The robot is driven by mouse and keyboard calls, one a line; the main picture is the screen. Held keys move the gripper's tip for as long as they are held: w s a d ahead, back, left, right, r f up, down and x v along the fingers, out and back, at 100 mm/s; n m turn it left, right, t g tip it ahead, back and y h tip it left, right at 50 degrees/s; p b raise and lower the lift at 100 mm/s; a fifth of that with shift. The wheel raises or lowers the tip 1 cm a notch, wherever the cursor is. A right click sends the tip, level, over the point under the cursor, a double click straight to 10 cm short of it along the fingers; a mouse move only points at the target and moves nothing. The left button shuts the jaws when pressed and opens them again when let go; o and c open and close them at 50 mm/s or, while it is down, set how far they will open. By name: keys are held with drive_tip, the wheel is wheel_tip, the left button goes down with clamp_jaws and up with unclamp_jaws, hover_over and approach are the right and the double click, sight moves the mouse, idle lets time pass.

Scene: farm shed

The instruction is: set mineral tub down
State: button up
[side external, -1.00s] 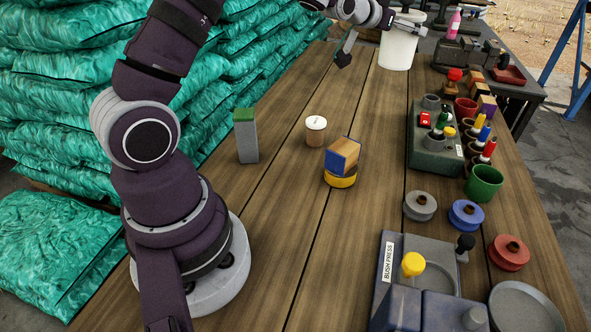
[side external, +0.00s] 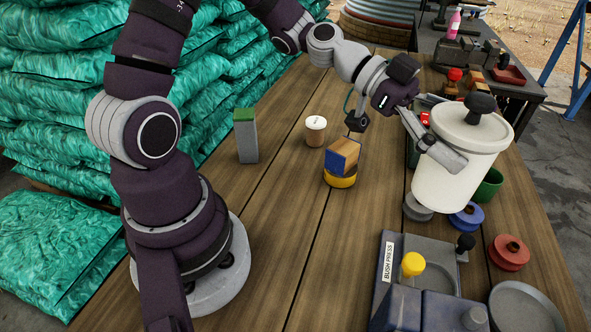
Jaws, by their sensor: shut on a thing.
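The mineral tub, a white tub (side external: 450,188) with a white lid and black knob, is upright at the right of the side external view. My gripper (side external: 436,150) is shut on the tub at its upper left side. One finger shows against the wall; the other is hidden. The tub overlaps the green-grey tool block, the grey spool and the green cup in the picture. It seems held above the table, but the gap under its base cannot be seen.
A blue-and-wood block on a yellow disc (side external: 341,180), a lidded cup (side external: 315,131) and a green-topped grey block (side external: 245,136) stand mid-table. A blue spool (side external: 466,215), red spool (side external: 508,252) and bush press (side external: 425,290) are at front right. Bare planks (side external: 345,250) lie front centre.

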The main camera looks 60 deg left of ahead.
drive_tip(key=s+d+r+m+g+y, duration=0.1)
drive_tip(key=s+d+r+m+g, duration=0.15)
drive_tip(key=s+m+g, duration=0.6)
drive_tip(key=s+d+r+m+g, duration=0.1)
drive_tip(key=s+r+m+g, duration=0.35)
drive_tip(key=s, duration=0.75)
drive_tip(key=shift+n+g, duration=0.5)
drive_tip(key=shift+n, duration=0.3)
drive_tip(key=f, duration=2.2)
drive_tip(key=shift+w+f, duration=0.3)
drive_tip(key=shift+w, duration=0.1)
drive_tip(key=o, duration=1.2)
drive_tip(key=shift+f, duration=0.1)
